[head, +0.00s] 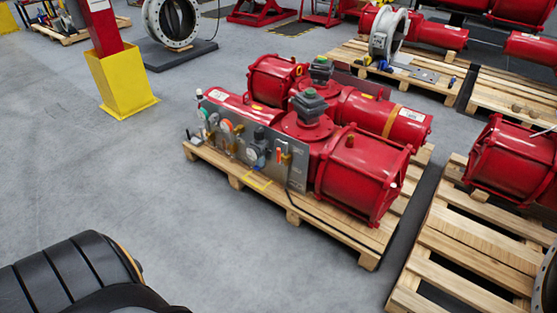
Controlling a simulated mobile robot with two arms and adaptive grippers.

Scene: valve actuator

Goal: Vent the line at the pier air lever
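A red valve actuator (365,175) lies on a wooden pallet (325,236) right of the middle, with a second red unit (275,77) behind it. A grey metal panel (297,172) stands upright along its near left side. The panel carries gauges, fittings and small coloured handles, including an orange-red one (279,156). A yellow bracket-like part (258,181) is low at its front. I cannot tell which part is the pier air lever, nor any lever's position. Neither of my grippers is in view.
A red post (101,25) in a yellow base (123,83) stands at upper left. A ring-shaped valve (172,22) sits on a dark plate behind it. More loaded pallets (470,245) are close on the right. The grey floor left of the actuator is clear.

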